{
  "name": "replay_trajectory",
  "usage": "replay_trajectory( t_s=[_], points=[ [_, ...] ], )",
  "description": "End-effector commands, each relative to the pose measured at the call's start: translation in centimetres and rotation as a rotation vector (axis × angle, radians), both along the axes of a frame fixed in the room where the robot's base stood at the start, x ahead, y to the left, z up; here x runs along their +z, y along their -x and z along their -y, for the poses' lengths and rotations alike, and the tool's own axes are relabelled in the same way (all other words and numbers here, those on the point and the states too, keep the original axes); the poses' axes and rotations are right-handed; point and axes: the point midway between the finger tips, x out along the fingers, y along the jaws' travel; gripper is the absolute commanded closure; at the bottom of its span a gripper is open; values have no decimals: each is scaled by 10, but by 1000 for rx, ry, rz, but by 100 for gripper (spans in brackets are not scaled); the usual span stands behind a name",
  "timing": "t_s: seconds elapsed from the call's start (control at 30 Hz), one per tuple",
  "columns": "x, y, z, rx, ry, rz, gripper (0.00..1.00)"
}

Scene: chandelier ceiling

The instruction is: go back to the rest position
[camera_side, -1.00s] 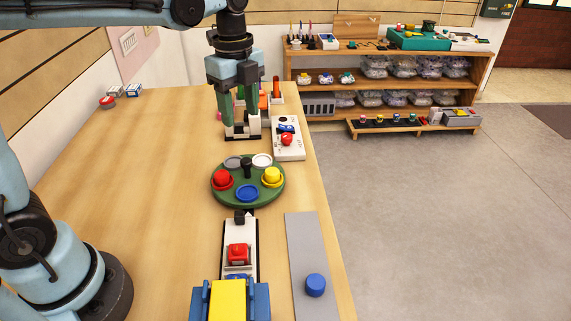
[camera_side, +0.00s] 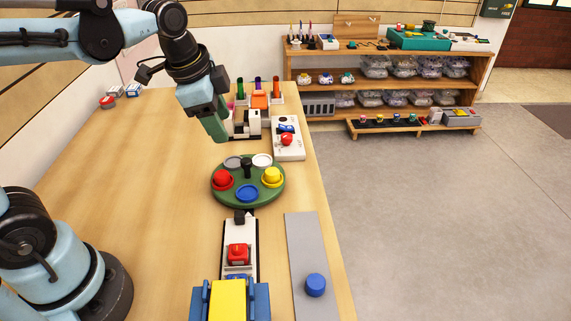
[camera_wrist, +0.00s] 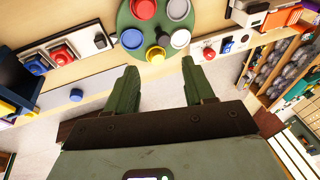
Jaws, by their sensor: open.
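My gripper (camera_side: 217,132) is in the air over the table (camera_side: 130,170), left of the white-and-black block fixture (camera_side: 245,122) and behind the round green turntable (camera_side: 219,196). It is tilted in the side view. In the wrist view my gripper (camera_wrist: 158,82) shows two green fingers spread apart with nothing between them. The turntable also shows in the wrist view (camera_wrist: 134,16), with red, yellow, blue, grey and white round pieces around a black knob.
A white box with a red button (camera_side: 287,148) stands at the table's right side. A red piece (camera_side: 238,254) sits on a white track in front. A grey strip (camera_side: 303,250) holds a blue disc (camera_side: 315,285). Coloured tubes (camera_side: 258,88) stand behind. The table's left half is mostly clear.

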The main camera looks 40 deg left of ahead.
Motion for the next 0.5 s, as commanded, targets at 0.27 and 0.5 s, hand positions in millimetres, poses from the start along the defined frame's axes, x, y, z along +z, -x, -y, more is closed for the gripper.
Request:
replay_trajectory(
  t_s=[0.27,0.5],
  points=[
    [-25,35,1,519,238,210,47],
    [-36,45,2,712,362,282,47]
  ],
)
